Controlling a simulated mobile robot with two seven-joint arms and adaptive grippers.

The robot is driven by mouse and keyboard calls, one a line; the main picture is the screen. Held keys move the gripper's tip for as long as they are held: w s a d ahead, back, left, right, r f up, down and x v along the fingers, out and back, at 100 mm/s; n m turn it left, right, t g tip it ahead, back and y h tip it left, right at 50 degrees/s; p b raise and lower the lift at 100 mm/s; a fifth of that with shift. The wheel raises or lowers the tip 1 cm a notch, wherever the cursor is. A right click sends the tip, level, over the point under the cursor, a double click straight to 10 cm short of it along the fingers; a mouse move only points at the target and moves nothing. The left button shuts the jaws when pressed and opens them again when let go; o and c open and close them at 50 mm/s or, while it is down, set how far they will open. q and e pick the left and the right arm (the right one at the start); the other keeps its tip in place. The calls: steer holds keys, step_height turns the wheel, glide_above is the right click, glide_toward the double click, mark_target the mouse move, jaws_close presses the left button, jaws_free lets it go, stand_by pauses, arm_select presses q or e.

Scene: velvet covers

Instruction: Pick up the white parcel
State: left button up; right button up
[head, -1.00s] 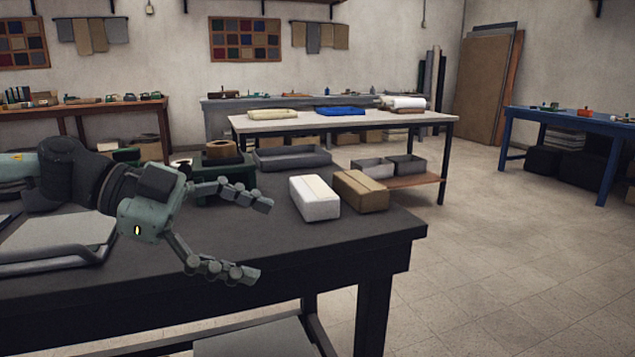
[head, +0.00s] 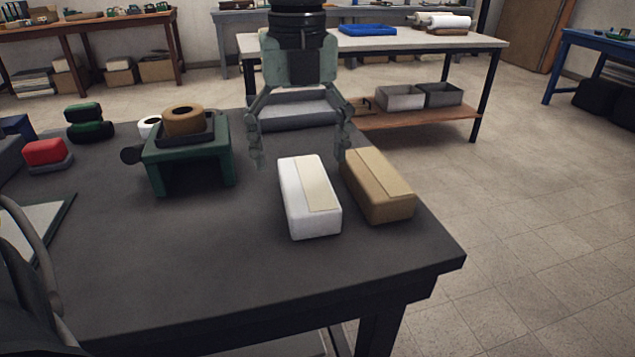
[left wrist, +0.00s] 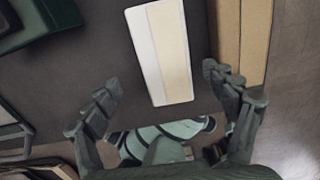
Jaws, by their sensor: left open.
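The white parcel (head: 303,200), a white block with a cream strip along its top, lies on the dark table near its right end. It also shows in the left wrist view (left wrist: 147,55), ahead of the gap between the fingers. My left gripper (head: 301,160) points down at the parcel's far end, with its fingers spread wide and nothing between them. In the left wrist view the left gripper (left wrist: 163,90) is open too, with one finger on each side of the parcel's line. I do not see my right gripper.
A brown parcel (head: 382,190) lies close to the right of the white one, near my gripper's right finger. A green stand (head: 190,165) with a tape roll (head: 184,121) is to the left. The dark table (head: 200,270) is clear in front.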

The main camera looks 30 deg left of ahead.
mark_target(306, 181)
arm_select(q)
steer(key=f, duration=0.6)
steer(key=shift+w+d, duration=0.15)
steer(key=shift+w, duration=0.2)
steer(key=shift+r, duration=0.1)
steer(key=c, duration=1.5)
